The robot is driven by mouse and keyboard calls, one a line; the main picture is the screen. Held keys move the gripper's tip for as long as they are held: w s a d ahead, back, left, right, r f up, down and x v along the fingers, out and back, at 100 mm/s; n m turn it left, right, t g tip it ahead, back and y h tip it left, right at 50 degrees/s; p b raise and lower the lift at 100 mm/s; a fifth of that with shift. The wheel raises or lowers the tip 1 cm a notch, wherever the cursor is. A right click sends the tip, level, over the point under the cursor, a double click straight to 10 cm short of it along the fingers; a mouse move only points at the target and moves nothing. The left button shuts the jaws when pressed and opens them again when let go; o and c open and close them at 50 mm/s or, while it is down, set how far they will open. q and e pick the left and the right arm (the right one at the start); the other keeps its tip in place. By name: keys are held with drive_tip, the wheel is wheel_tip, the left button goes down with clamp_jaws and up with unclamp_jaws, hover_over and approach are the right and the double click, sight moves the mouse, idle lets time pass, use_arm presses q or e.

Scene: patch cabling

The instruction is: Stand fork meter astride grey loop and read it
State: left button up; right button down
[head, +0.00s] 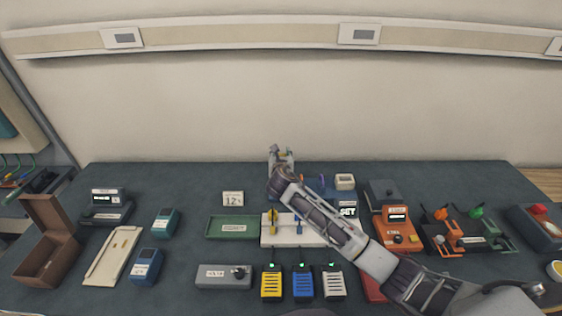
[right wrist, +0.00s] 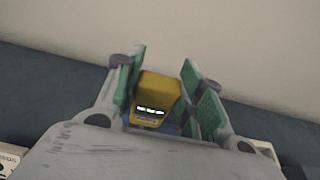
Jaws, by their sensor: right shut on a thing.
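My right gripper (head: 281,156) is raised at the back of the table, beyond the white board (head: 268,239). In the right wrist view its green-padded fingers (right wrist: 164,78) are shut on a yellow meter (right wrist: 158,92). The meter's small dark display shows bright marks too blurred to read. The meter's fork cannot be made out. A yellow piece (head: 272,214) and a blue piece (head: 298,223) stand on the white board. My right forearm covers the board's right part, and I cannot make out a grey loop. My left gripper is out of view.
A green tray (head: 230,229) lies left of the board. Yellow (head: 271,286), blue (head: 302,284) and grey (head: 333,284) boxes stand in front. An orange device (head: 398,234) is to the right. An open brown box (head: 48,253) is far left.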

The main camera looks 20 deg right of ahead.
drive_tip(key=shift+f, duration=1.35)
drive_tip(key=c, duration=0.9)
unclamp_jaws()
drive_tip(key=shift+s+a+r, duration=0.1)
drive_tip(key=shift+s+r, duration=0.1)
drive_tip(key=shift+s, duration=0.2)
drive_tip(key=v, duration=1.1)
